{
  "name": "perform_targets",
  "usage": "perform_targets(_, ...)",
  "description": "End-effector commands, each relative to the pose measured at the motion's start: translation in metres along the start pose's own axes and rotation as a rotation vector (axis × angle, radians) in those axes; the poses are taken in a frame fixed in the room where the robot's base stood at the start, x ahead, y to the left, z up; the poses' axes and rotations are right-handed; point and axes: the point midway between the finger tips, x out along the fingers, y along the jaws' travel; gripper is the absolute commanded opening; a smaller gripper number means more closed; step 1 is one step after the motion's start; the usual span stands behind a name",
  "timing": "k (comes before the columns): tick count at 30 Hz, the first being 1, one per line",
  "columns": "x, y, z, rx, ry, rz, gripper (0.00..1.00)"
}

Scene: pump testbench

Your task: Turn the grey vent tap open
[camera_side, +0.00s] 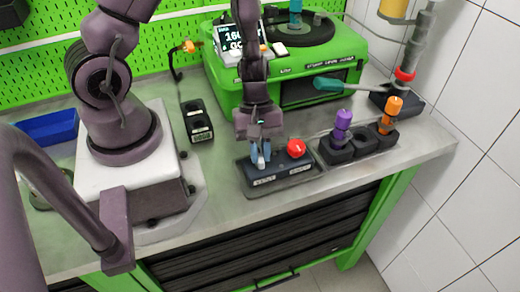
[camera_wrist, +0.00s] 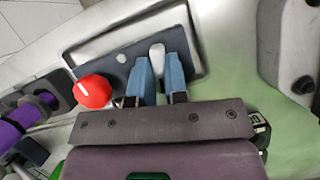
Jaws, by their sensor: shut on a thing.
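The grey vent tap (camera_wrist: 157,52) is a small pale lever on the dark control panel (camera_wrist: 98,62). In the side view the tap (camera_side: 261,164) shows low between my fingertips, near the panel's left part. My gripper (camera_side: 261,153) points down over the panel, its two blue fingers one on each side of the tap. In the wrist view my gripper (camera_wrist: 158,70) is shut on the tap, whose rounded end sticks out past the fingertips. The tap's base is partly hidden by the fingers.
A red knob (camera_side: 296,148) stands on the same panel, right of my gripper. A rack (camera_side: 338,154) with purple and orange-handled tools is farther right. The green test bench (camera_side: 228,92) stands behind. A black two-hole block (camera_side: 198,122) is to the left.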

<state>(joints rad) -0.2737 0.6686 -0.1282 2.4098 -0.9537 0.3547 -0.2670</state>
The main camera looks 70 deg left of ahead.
Motion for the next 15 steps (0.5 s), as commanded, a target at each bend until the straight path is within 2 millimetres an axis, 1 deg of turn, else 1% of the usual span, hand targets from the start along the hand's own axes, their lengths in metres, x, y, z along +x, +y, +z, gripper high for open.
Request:
perform_targets(6,-0.0010,-0.0003,-0.0009,-0.116,0.001,0.050,0.00)
perform_targets(15,-0.0008,-0.0002,-0.0009,-0.186,0.002,0.080,0.00)
